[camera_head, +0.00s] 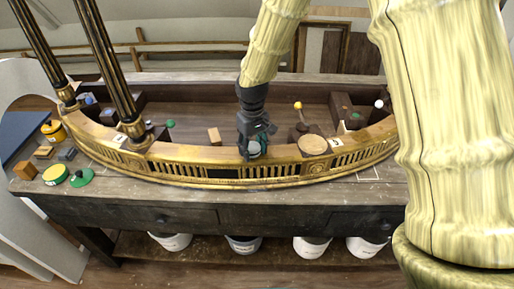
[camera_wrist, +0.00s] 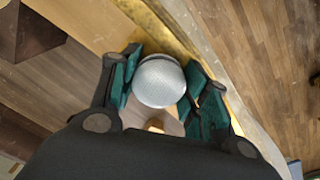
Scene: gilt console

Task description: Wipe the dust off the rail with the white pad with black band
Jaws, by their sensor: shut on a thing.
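My gripper (camera_head: 254,143) is shut on the white pad with black band (camera_wrist: 160,82), a round, pale, dimpled piece between the teal fingertips in the wrist view. A dark band edge shows at its top. The pad is mostly hidden by the fingers in the head view. The gilt rail (camera_head: 190,153) curves across the front of the console. My gripper is over its middle stretch. The rail also shows in the wrist view (camera_wrist: 175,28) as a gold strip running past the pad. I cannot tell whether the pad touches the rail. No dust can be made out clearly.
Two black-and-gold posts (camera_head: 110,68) rise at the left. A round wooden disc (camera_head: 313,145) sits on the rail right of my gripper. A tan block (camera_head: 214,136) stands behind the rail. White buckets (camera_head: 312,247) stand below.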

